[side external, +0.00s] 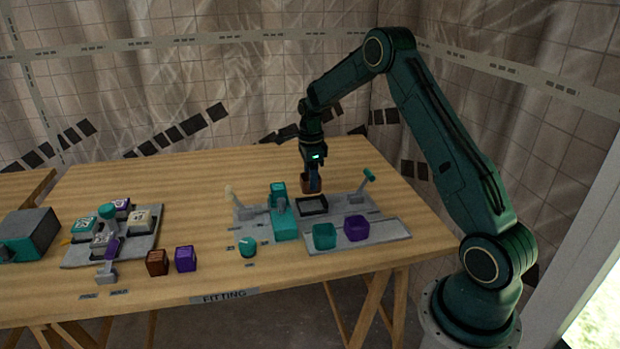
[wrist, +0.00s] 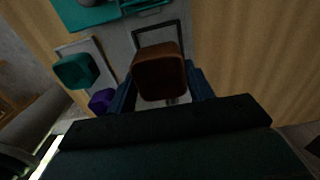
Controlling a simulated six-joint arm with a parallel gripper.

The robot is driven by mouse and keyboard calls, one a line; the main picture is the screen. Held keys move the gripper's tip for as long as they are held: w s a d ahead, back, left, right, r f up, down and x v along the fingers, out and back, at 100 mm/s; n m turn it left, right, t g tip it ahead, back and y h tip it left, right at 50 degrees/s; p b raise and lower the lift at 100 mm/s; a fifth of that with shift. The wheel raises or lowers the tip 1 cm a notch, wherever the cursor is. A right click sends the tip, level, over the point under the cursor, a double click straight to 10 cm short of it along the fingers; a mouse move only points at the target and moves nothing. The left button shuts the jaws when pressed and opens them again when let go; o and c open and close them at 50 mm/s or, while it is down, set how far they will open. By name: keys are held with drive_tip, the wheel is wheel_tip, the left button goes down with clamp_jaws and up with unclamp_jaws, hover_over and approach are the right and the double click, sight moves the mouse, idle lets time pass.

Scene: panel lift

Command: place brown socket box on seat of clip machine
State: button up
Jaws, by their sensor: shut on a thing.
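The brown socket box (wrist: 160,76) is between the fingers of my gripper (wrist: 160,92) in the wrist view. In the side view my gripper (side external: 313,183) is shut on the box, which shows as a brown piece (side external: 304,184) partly hidden by a finger. The box is held above the clip machine (side external: 350,205), over the back edge of its seat, a dark square frame (side external: 312,205). The frame also shows in the wrist view (wrist: 157,32), just beyond the box. I cannot tell the exact height of the box above the seat.
A teal box (side external: 324,236) and a purple box (side external: 357,228) sit on the grey tray at the front. A teal block (side external: 284,222) stands left of the seat, and a teal-handled lever (side external: 369,175) to its right. Another brown box (side external: 157,262) and purple box (side external: 186,259) stand left.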

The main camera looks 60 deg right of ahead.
drive_tip(key=shift+f, duration=3.15)
drive_tip(key=shift+f, duration=0.15)
drive_tip(key=o, duration=1)
drive_tip(key=shift+c, duration=0.2)
wheel_tip(320, 180, up, 12)
